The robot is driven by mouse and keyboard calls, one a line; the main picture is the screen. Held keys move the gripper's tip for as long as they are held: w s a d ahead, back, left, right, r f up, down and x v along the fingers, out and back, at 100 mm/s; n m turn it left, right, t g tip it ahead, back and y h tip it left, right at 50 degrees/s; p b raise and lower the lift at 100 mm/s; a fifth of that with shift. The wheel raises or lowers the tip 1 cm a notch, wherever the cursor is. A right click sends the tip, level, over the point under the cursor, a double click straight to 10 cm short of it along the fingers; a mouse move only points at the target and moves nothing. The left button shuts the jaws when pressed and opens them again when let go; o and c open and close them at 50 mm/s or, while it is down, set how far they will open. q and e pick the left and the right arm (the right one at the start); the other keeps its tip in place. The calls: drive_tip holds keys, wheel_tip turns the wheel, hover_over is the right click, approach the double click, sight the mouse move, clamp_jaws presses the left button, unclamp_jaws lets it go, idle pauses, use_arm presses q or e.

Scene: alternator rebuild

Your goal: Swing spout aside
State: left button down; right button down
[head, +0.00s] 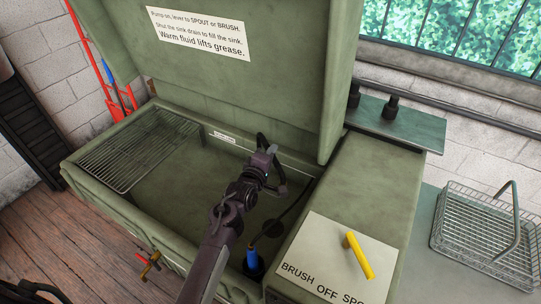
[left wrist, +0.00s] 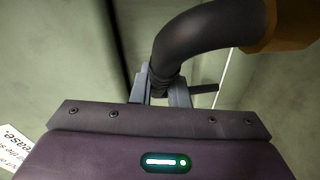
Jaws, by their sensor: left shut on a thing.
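The spout is a black curved tube (left wrist: 195,38) in the left wrist view, with a brass-coloured piece at the right end. In the head view it stands over the green sink (head: 165,190), partly hidden behind my gripper. My left gripper (head: 265,165) reaches into the sink from below. Its grey fingers, also in the left wrist view (left wrist: 162,88), are shut on the lower end of the spout. My right gripper is in neither view.
A wire rack (head: 135,150) lies at the sink's left. A blue-handled brush (head: 254,262) stands at the front right. A yellow lever (head: 358,255) sits on the labelled panel (head: 325,265). A wire basket (head: 490,235) is at right. The green lid (head: 240,90) stands open behind.

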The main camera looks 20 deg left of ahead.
use_arm(q)
drive_tip(key=shift+d, duration=0.15)
drive_tip(key=c, duration=1.4)
unclamp_jaws()
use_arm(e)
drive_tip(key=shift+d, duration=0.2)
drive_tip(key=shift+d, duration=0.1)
use_arm(q)
drive_tip(key=s+a+r+b, duration=0.1)
drive_tip(key=s, duration=0.6)
drive_tip(key=shift+s, duration=0.3)
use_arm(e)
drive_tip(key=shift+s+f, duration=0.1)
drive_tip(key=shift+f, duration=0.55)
